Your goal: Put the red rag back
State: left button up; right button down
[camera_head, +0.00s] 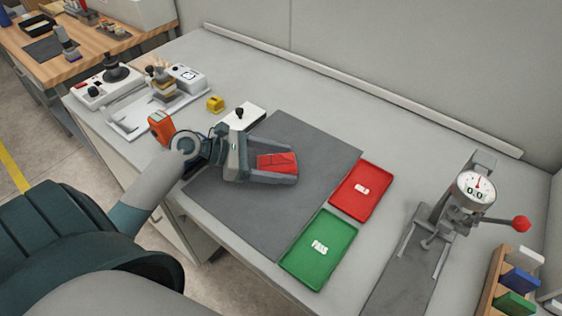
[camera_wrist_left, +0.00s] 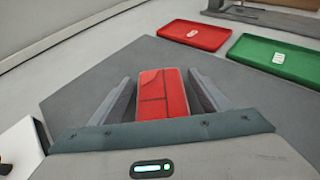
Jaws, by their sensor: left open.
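The red rag (camera_head: 277,163) is a folded red cloth with dark crease lines, lying on the dark grey mat (camera_head: 320,150). My left gripper (camera_head: 296,166) is open over the mat, with its two fingers on either side of the rag. In the left wrist view the rag (camera_wrist_left: 162,94) shows between the spread fingers (camera_wrist_left: 163,97). A gap shows between the rag and the right finger; I cannot tell whether either finger touches it. My right gripper is in neither view.
A red tray (camera_head: 375,185) and a green tray (camera_head: 335,270) lie right of the mat. A dial gauge press (camera_head: 470,200) with a red-knobbed lever stands farther right.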

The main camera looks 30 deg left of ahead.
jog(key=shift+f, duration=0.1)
pick_arm(q)
jog(key=shift+s+a+r, duration=0.1)
jog(key=shift+a, duration=0.05)
jog(key=b+v, duration=0.1)
jog(key=v, duration=0.9)
jog(key=shift+s+a+r+b, duration=0.1)
jog(key=shift+a+b, duration=0.05)
jog(key=shift+b, duration=0.25)
jog(key=shift+s+a+r, duration=0.3)
jog(key=shift+a, duration=0.05)
jog(key=shift+a+r, duration=0.1)
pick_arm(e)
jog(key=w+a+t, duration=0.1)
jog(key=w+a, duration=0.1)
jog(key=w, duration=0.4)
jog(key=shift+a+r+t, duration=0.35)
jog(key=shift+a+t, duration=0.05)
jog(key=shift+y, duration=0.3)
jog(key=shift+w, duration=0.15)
